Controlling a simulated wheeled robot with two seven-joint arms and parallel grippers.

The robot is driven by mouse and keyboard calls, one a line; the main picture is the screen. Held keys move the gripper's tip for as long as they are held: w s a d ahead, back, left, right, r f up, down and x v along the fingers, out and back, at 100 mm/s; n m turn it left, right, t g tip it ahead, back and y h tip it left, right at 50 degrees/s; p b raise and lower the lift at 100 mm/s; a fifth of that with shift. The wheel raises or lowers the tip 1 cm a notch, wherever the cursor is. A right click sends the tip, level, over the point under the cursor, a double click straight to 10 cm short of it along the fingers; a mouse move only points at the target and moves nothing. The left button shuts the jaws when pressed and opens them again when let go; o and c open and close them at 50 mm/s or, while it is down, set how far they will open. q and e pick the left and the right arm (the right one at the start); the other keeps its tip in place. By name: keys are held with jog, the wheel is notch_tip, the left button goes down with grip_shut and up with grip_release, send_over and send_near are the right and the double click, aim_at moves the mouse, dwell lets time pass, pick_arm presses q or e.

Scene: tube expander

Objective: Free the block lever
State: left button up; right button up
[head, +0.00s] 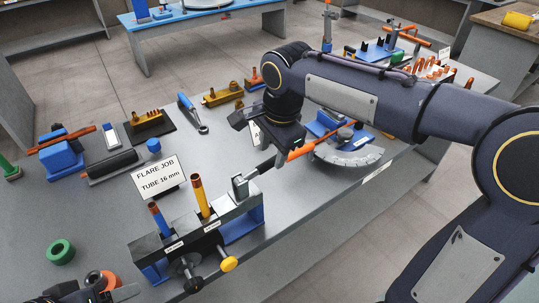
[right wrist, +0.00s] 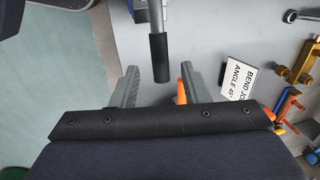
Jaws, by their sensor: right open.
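The flaring block (head: 195,235) stands near the table's front edge, with a copper tube (head: 201,196) and a blue-and-copper tube (head: 160,218) upright in it. The grey block lever (head: 262,167) slants up from its right end toward my right gripper. In the right wrist view, its black grip (right wrist: 159,58) has its end between the open, empty fingertips of my right gripper (right wrist: 162,78), with gaps on both sides. In the head view, that gripper's fingers are largely hidden. My left gripper (head: 105,293) is partly in view at the bottom left; its opening is unclear.
An orange handle (head: 318,145) of the blue bender lies close beside my right gripper. A flare job card (head: 160,177) stands behind the block. A green ring (head: 61,252) lies at the left.

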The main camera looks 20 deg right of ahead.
aim_at(271, 161)
jog(key=shift+w+f, duration=0.2)
jog(key=shift+f, duration=0.7)
jog(key=shift+w+f, duration=0.2)
jog(key=shift+f, duration=0.65)
grip_shut()
